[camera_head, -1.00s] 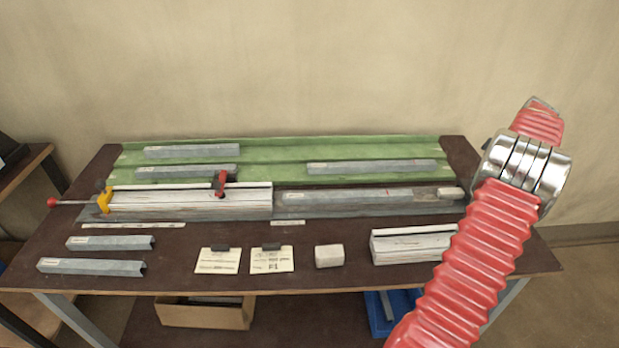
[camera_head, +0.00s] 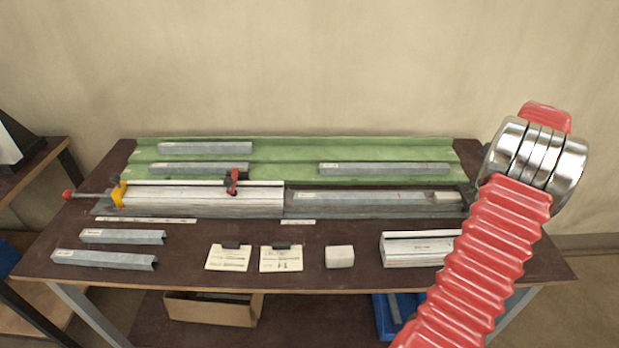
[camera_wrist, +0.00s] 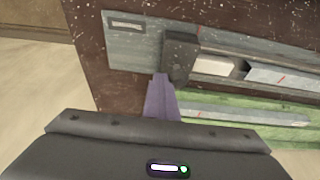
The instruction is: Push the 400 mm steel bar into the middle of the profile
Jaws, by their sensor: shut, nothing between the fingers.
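The steel bar (camera_head: 360,197) lies in the grey channel to the right of the white profile (camera_head: 205,196), in line with it. Its left end is by the profile's right end; how far it reaches inside is unclear. A pale block (camera_head: 446,197) lies off its right end; in the wrist view a dark gap separates the block (camera_wrist: 213,66) from the bar (camera_wrist: 283,78). My gripper (camera_wrist: 163,82) is shut and empty; its purple fingers are beside a dark grey upright piece (camera_wrist: 180,58) next to the block. I cannot tell whether they touch. The head view hides the fingers.
A red clamp (camera_head: 233,182) sits on the profile, with a yellow stop (camera_head: 119,191) at its left. Spare bars lie on the green tray (camera_head: 290,172) and the front left. Cards, a loose block (camera_head: 340,257) and a white profile piece (camera_head: 412,249) stand in front.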

